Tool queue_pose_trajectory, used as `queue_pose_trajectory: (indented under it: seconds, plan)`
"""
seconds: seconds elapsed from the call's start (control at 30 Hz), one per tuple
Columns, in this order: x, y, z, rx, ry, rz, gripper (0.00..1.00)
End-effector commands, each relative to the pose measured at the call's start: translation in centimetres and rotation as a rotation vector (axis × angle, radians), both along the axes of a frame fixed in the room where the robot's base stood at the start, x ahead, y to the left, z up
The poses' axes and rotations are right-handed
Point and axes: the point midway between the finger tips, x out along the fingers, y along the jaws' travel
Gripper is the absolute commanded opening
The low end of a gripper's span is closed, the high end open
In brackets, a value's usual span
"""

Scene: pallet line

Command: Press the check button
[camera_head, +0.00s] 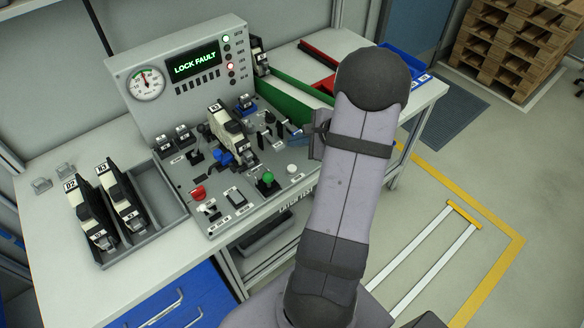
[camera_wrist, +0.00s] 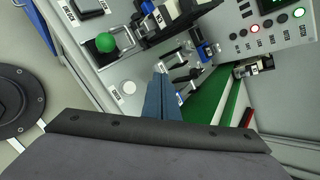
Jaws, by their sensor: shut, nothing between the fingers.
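A white round button (camera_head: 292,169) sits near the front right corner of the grey control panel (camera_head: 178,217); it also shows in the wrist view (camera_wrist: 129,87). A red button (camera_head: 198,193) is at the front left. My gripper (camera_wrist: 160,78) is shut and empty, its blue fingers together over the panel's right side, apart from the white button. My arm partly hides it in the head view.
A display (camera_head: 194,62) reads LOCK FAULT, with a red lamp (camera_head: 230,66) lit beside it. A module (camera_head: 226,125) stands mid-panel among switches and levers. A tray (camera_head: 158,197) at left holds two modules. Green and red bins (camera_head: 290,98) lie behind right.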

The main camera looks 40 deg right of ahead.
Motion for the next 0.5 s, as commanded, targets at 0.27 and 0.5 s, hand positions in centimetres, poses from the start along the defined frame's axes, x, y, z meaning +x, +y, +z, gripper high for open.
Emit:
queue_pose_trajectory:
  seconds: [0.27,0.5]
  plan:
    - [0.0,0.0,-1.6,0.0,0.001,0.001,0.0]
    - [0.0,0.0,-4.3,0.001,0.002,0.0,0.0]
